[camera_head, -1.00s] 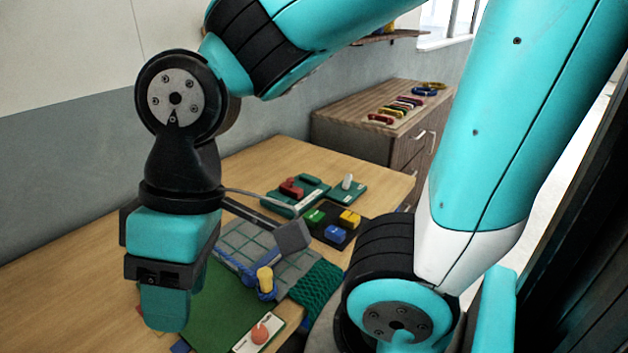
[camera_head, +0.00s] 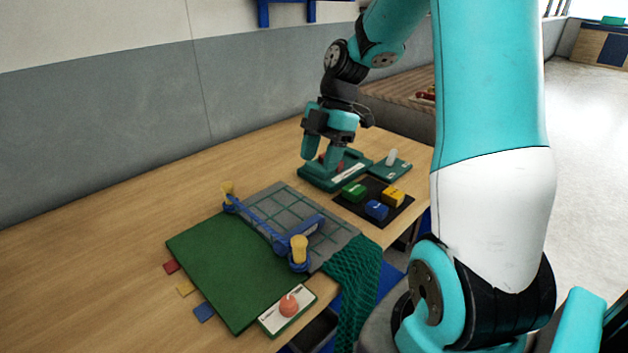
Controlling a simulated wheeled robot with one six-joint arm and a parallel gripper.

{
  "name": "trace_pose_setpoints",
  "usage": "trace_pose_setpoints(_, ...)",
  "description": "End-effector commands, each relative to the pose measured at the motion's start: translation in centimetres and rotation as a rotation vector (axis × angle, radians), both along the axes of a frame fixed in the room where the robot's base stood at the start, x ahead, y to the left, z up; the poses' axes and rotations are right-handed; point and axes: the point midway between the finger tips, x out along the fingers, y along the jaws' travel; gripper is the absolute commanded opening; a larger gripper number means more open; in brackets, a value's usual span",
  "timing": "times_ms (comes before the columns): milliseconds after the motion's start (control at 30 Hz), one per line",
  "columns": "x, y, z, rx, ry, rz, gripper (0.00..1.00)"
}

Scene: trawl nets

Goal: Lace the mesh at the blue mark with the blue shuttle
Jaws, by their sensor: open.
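A blue block (camera_head: 376,210), perhaps the blue shuttle, lies on a black mat (camera_head: 405,215) beside a green block (camera_head: 354,191) and a yellow block (camera_head: 393,197). A blue square (camera_head: 204,312) lies at the green board's left edge; I cannot tell whether it is the blue mark. The mesh shows as a grey panel with a green grid (camera_head: 285,203), and teal netting (camera_head: 352,285) hangs over the table's front edge. My gripper (camera_head: 322,157) is open, pointing down over a green tray (camera_head: 318,181); its fingers partly hide a red piece there.
A blue bar (camera_head: 256,218) with yellow-topped posts crosses the panel. A green board (camera_head: 215,265) and a card with an orange knob (camera_head: 289,305) are in front. A small green stand with a white peg (camera_head: 391,157) stands right of the tray. The table's left side is clear.

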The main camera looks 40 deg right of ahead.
Motion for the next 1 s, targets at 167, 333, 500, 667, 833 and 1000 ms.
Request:
trace_pose_setpoints(167, -0.1, 0.8, -2.1, 0.004, 0.002, 0.006, 0.51)
trace_pose_setpoints(333, -0.2, 2.2, -5.2, 0.003, 0.004, 0.007, 0.51)
trace_pose_setpoints(500, -0.3, 3.6, -8.6, 0.003, 0.004, 0.007, 0.51)
trace_pose_setpoints(667, -0.3, 4.9, -11.6, 0.003, 0.005, 0.007, 0.51)
trace_pose_setpoints(833, -0.3, 5.8, -14.1, 0.001, 0.002, 0.006, 0.51)
trace_pose_setpoints(1000, -0.3, 6.4, -15.4, 0.001, -0.001, 0.005, 0.51)
